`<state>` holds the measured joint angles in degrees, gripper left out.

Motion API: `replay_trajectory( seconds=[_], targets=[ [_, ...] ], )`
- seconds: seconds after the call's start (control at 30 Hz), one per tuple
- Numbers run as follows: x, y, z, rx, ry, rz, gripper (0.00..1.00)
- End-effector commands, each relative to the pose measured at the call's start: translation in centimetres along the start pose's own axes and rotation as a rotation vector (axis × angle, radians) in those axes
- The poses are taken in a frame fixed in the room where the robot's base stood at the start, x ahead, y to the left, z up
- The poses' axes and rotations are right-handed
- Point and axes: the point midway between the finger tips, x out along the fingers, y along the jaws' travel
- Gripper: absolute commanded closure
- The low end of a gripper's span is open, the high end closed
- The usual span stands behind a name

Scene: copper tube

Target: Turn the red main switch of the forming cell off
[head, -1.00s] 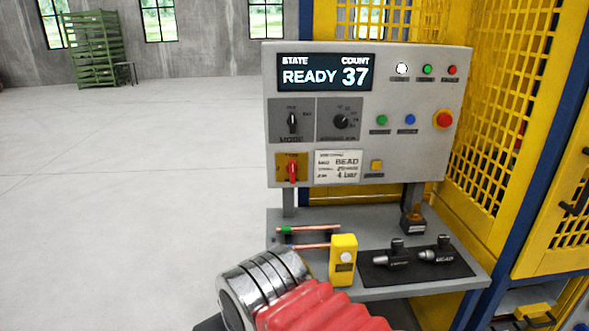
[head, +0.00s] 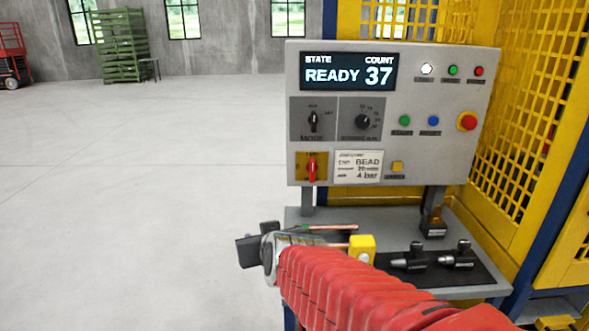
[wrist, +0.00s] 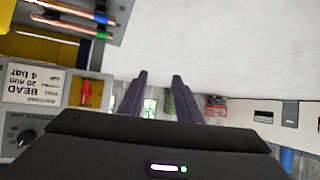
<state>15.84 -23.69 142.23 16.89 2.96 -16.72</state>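The red main switch (head: 312,169) sits on a yellow plate at the lower left of the grey control panel (head: 400,215). Its handle stands upright in the head view. In the wrist view, which is upside down, the red switch (wrist: 86,93) shows left of my fingers, apart from them. My gripper (head: 256,238) is left of the panel and lower than the switch in the head view. In the wrist view my gripper (wrist: 159,76) has its two dark fingers apart, with nothing between them.
The display (head: 348,72) reads READY and 37. A shelf (head: 455,291) below the panel carries copper tubes (head: 330,227), a yellow block (head: 362,246) and black tools (head: 440,258). A yellow mesh guard (head: 530,110) stands right. Open floor lies left.

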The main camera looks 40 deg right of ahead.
Motion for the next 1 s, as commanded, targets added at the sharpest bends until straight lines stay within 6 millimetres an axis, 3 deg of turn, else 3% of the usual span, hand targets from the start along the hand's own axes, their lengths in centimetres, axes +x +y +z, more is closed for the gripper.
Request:
replay_trajectory(
  seconds=[0.03, 0.13, 0.3, 0.6, 0.77, 1.0],
  targets=[
    [0.9, 1.5, -0.4, 0.027, 0.026, 0.037, 0.69],
    [2.4, 3.1, -2.2, 0.039, 0.121, 0.052, 0.69],
    [4.1, 7.6, -4.5, 0.067, 0.266, 0.147, 0.69],
    [4.7, 15.0, -7.0, 0.085, 0.490, 0.302, 0.69],
    [4.4, 16.5, -7.5, 0.084, 0.539, 0.336, 0.69],
    [4.4, 16.6, -7.5, 0.084, 0.545, 0.338, 0.69]
  ],
)
